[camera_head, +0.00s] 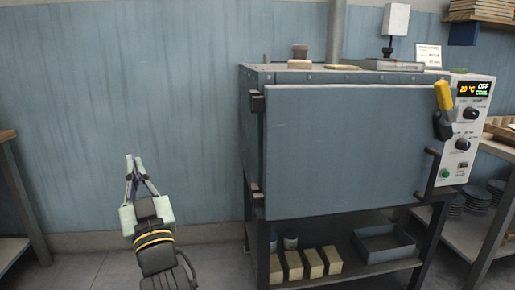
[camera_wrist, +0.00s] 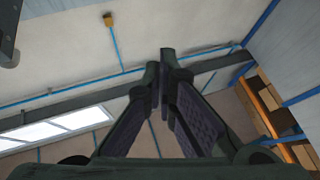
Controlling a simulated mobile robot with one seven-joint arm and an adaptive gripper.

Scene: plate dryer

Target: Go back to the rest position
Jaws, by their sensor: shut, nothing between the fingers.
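My gripper (camera_head: 130,158) is raised at the lower left of the head view, in front of the blue wall. It points upward with its fingers together and empty. In the wrist view my gripper (camera_wrist: 165,55) shows its fingers meeting at the tips, with only the ceiling beyond. The plate dryer (camera_head: 345,150), a grey-blue box on a dark stand, is to the right of my gripper and apart from it. Its front door is shut, and a yellow-handled lever (camera_head: 443,97) is at the door's right edge.
A control panel (camera_head: 465,128) reads OFF and COOL. Pale blocks (camera_head: 293,264) and a grey tray (camera_head: 384,243) sit on the stand's lower shelf. A table (camera_head: 16,243) is at the far left, and a shelf with stacked plates (camera_head: 480,198) is at right. Open floor lies around my gripper.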

